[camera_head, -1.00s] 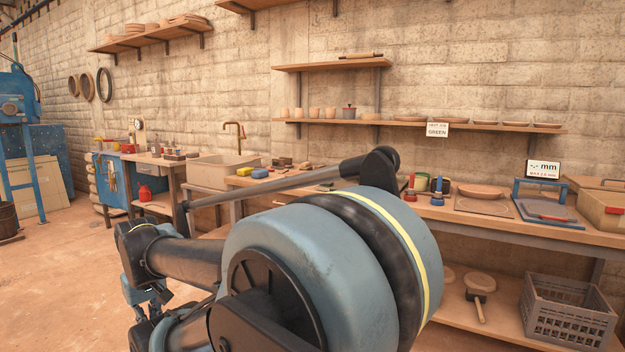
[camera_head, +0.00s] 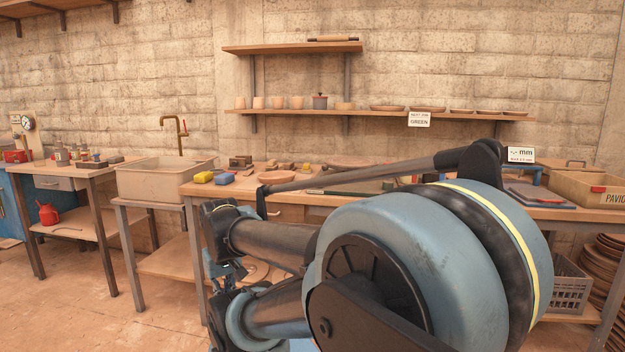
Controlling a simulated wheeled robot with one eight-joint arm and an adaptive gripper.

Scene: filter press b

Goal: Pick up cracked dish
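Several shallow clay dishes (camera_head: 427,109) stand in a row on the right half of the lower wall shelf (camera_head: 290,114). One more reddish dish (camera_head: 277,177) lies on the workbench, just right of the sponges. No crack shows at this size, so I cannot tell which dish is the cracked one. My gripper (camera_head: 222,272) hangs low at the left end of my folded arm, in front of the bench and well apart from every dish. It is small and partly hidden by my arm links, so its opening is unclear.
The workbench (camera_head: 200,188) runs along the wall, partly hidden by my arm. A sink (camera_head: 165,180) and a side table (camera_head: 90,170) stand to the left. A grey crate (camera_head: 570,290) and stacked plates (camera_head: 608,270) are at lower right. The left floor is clear.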

